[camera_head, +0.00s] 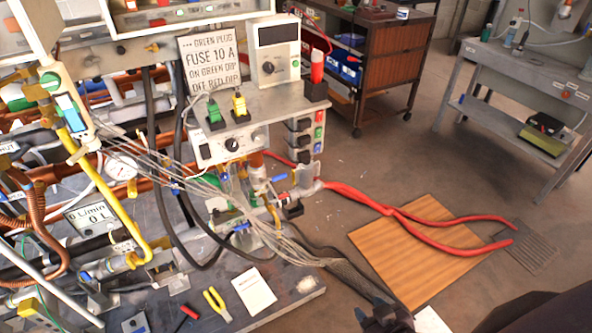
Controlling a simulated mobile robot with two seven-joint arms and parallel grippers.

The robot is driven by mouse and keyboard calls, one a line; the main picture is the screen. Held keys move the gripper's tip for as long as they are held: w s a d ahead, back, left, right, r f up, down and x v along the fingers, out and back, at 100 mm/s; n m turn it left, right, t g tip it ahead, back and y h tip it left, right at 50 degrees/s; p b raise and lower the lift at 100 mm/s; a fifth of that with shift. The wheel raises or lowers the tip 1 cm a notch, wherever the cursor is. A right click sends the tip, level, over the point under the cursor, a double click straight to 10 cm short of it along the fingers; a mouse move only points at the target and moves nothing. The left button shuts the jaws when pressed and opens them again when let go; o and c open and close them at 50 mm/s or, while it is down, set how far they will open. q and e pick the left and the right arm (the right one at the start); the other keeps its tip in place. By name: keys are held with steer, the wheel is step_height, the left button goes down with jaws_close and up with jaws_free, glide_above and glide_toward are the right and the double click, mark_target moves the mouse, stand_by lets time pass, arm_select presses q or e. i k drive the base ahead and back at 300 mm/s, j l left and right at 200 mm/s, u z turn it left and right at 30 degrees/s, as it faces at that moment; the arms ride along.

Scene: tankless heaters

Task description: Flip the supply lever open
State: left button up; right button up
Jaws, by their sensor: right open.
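Several small valve handles show on the pipework, and I cannot tell which is the supply lever. A blue handle (278,178) sits beside the metal fitting where the red hoses join. Another blue handle (241,227) is lower, near the clear and brass fittings. My right gripper (382,313) is dark and partly cut off at the bottom edge, right of the bench corner. It is open, apart from the pipework and below the fittings in the picture. Its fingers are hard to make out. My left gripper is not in view.
A grey bundle of thin lines (300,248) and dark hoses run from the pipework towards my right gripper. Red hoses (420,228) cross a wooden board (400,270) on the floor.

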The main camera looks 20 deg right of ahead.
mark_target(276, 178)
steer(key=i+l+z, duration=0.3)
steer(key=i+l, duration=0.3)
steer(key=i+l+z, duration=0.15)
steer(key=l+z, duration=0.2)
steer(key=l, duration=0.2)
steer(key=i+l+z, duration=0.35)
steer(key=l, duration=0.15)
steer(key=i+l+z, duration=0.15)
steer(key=l+z, duration=0.2)
steer(key=i+l+z, duration=0.35)
steer(key=i+l+u, duration=0.2)
steer(key=i, duration=0.35)
steer(key=i+l+u, duration=0.2)
steer(key=i+l, duration=0.15)
steer(key=i, duration=0.15)
steer(key=i+u, duration=0.2)
steer(key=u, duration=0.2)
steer(key=i+u, duration=0.25)
steer(key=u, duration=0.2)
steer(key=i+l+u, duration=0.1)
steer(key=u, duration=0.3)
steer(key=i+u, duration=0.2)
steer(key=u, duration=0.25)
steer(key=i+u, duration=0.15)
steer(key=u, duration=0.3)
steer(key=i+l+u, duration=0.15)
steer(key=u, duration=0.3)
